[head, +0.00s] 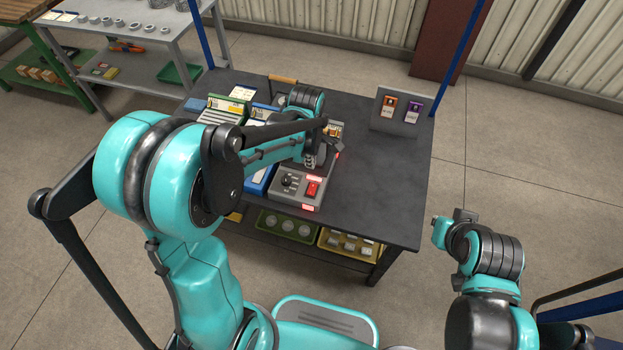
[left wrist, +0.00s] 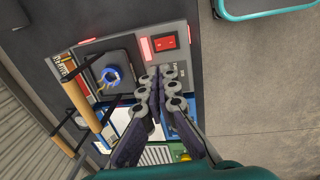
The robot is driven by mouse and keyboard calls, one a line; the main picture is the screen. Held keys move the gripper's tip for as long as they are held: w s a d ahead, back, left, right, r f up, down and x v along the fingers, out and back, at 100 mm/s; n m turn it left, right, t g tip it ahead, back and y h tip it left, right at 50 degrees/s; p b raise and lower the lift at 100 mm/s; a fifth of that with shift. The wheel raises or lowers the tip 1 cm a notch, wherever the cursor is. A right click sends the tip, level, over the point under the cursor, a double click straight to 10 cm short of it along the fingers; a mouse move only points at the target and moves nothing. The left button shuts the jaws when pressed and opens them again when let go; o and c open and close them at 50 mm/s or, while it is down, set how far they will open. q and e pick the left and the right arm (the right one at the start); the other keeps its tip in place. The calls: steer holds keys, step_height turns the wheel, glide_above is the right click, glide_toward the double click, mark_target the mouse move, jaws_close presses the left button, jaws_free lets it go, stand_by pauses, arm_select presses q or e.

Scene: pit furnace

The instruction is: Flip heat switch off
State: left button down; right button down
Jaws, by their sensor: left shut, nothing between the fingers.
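The grey control box (head: 285,203) stands at the front of the dark table. My left gripper (head: 312,159) is shut and empty, just behind the switch in the head view. Its fingertips (left wrist: 156,80) show below the switch in the left wrist view, apart from it in the picture. My right gripper (head: 462,216) is off the table's right side; its fingers are unclear.
Blue and green boxes (head: 222,110) stand at the table's back left, and a small sloped stand (head: 402,112) at the back right. The table's right front (head: 390,205) is clear.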

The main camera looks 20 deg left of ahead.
mark_target(312, 190)
arm_select(q)
steer(key=f+b, duration=0.2)
steer(key=f, duration=0.2)
steer(key=w+f+b, duration=0.1)
steer(key=f+b, duration=0.1)
steer(key=f, duration=0.3)
steer(key=f+b, duration=0.2)
steer(key=f, duration=0.3)
steer(key=shift+w, duration=0.35)
steer(key=shift+w+f+b, duration=0.1)
steer(key=shift+f+b, duration=0.2)
steer(key=shift+s+r, duration=0.1)
steer(key=shift+s, duration=0.7)
